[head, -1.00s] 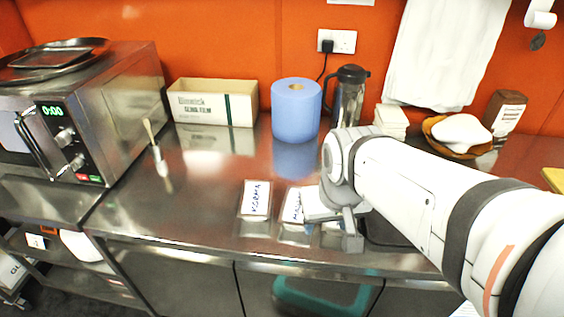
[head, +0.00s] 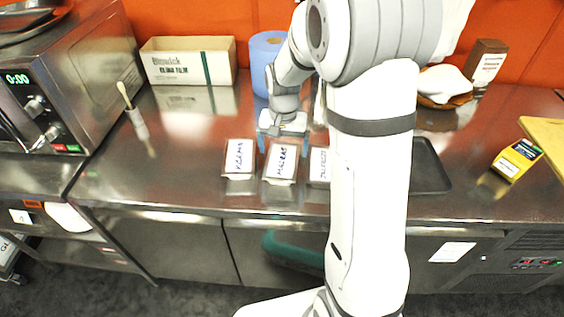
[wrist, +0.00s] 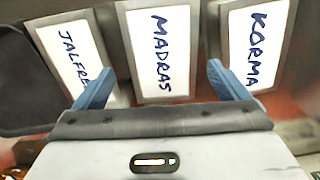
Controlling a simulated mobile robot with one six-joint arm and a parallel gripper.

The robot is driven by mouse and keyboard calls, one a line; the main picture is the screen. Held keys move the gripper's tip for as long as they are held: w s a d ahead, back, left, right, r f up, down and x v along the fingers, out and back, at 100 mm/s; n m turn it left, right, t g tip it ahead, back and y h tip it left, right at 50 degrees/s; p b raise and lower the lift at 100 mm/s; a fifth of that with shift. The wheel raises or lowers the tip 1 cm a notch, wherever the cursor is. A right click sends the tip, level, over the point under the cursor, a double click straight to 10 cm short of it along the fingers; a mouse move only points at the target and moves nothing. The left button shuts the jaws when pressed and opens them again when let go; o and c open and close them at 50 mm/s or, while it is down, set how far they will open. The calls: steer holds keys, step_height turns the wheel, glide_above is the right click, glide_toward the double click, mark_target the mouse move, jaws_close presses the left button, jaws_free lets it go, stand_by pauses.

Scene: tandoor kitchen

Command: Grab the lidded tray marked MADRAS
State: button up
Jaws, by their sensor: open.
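The lidded tray marked MADRAS (head: 281,163) is the middle of three labelled trays on the steel counter. In the wrist view the MADRAS tray (wrist: 161,50) lies ahead of and between my blue fingertips. My gripper (head: 282,144) is open and empty, at the back end of the MADRAS tray; it also shows in the wrist view (wrist: 155,88). The fingers point down toward the counter; whether they touch the tray cannot be told. The KORMA tray (head: 239,159) is on the left in the head view, and the JALFREZI-like tray (head: 319,166) on the right, partly hidden by my arm.
The neighbouring trays stand close on both sides, with narrow gaps. A blue paper roll (head: 267,52) and a film box (head: 188,61) stand behind. A dark tray (head: 431,168) and a yellow box (head: 517,160) lie right. The counter left of KORMA is mostly clear.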

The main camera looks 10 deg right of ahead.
mark_target(282, 160)
steer(key=f, duration=0.3)
steer(key=f+p, duration=0.1)
steer(key=f, duration=0.2)
steer(key=shift+w+a+f, duration=0.1)
steer(key=shift+w, duration=0.1)
steer(key=c, duration=1)
